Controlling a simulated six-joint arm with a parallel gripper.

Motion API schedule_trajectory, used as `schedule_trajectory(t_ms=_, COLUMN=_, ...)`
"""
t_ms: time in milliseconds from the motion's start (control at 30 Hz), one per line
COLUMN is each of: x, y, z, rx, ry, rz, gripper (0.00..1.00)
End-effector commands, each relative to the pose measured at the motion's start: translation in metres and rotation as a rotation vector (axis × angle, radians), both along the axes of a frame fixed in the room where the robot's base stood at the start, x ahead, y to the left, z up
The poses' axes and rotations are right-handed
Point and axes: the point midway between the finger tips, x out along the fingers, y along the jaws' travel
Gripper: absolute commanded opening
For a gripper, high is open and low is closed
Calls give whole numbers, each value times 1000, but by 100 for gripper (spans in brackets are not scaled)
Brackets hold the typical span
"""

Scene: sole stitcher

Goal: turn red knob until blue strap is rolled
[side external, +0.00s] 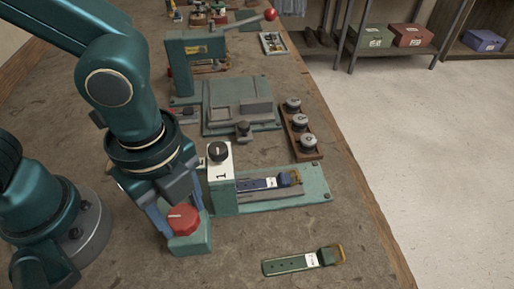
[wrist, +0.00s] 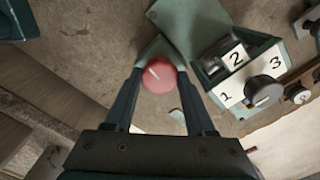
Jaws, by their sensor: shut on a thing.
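The red knob (side external: 183,219) sits on a teal block at the near left of the strap fixture, with a white mark on its top. My gripper (side external: 178,212) points down over it, its fingers on either side of the knob. In the wrist view the red knob (wrist: 159,75) lies between my fingertips (wrist: 158,80), shut on it.
A black dial (side external: 218,151) on a white numbered plate stands beside the knob. A green strap (side external: 300,262) lies on the bench in front. A rack of several grey spools (side external: 299,128) and a teal press (side external: 195,60) stand farther back.

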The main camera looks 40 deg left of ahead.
Motion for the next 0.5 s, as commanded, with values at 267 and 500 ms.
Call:
schedule_trajectory(t_ms=267, x=0, y=-1, z=1, rx=-3, ry=-3, rz=-262, gripper=0)
schedule_trajectory(t_ms=500, x=0, y=-1, z=1, rx=-3, ry=-2, rz=-491, gripper=0)
